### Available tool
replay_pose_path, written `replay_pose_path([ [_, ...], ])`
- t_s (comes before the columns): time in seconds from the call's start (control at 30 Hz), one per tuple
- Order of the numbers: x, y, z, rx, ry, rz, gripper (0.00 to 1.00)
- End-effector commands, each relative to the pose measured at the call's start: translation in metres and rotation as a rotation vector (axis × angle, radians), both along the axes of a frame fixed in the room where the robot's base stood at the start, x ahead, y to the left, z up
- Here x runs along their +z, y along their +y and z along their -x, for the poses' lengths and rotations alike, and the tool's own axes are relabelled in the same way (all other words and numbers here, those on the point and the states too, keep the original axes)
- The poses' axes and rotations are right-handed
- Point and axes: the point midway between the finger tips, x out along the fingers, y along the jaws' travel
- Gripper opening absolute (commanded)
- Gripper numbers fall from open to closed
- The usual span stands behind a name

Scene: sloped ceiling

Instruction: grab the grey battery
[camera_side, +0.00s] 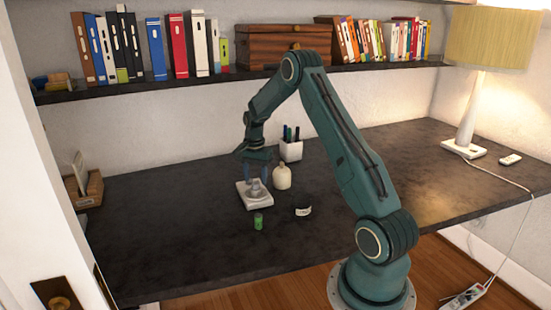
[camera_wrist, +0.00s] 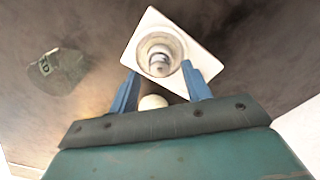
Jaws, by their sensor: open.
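My gripper (camera_side: 256,178) points down over a white square plate (camera_side: 247,202) on the dark desk. In the wrist view, its two blue fingers (camera_wrist: 160,71) are apart with a gap between them. The white plate (camera_wrist: 198,56) carries a round, pale dish (camera_wrist: 142,45). A small grey cylinder (camera_wrist: 159,61), which looks like the grey battery, stands in the dish, just beyond the fingertips. In the side view, the grey shape on the plate is small and partly covered by the fingers. I cannot tell whether any finger touches it.
A cream bottle (camera_side: 282,178) stands close to the right of the plate. A white pen cup (camera_side: 291,150) is behind it. A green can (camera_side: 258,221) and a small dark and white item (camera_side: 303,211) lie in front.

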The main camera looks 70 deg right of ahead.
Motion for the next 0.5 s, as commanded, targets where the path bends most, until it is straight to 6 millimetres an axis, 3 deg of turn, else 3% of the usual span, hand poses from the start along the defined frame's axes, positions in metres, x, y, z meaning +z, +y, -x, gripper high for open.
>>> replay_pose_path([
  [0.2,-0.017,0.0,0.0,0.0,0.001,-0.001,0.48],
  [0.5,-0.018,0.0,0.0,0.0,0.0,0.0,0.48],
])
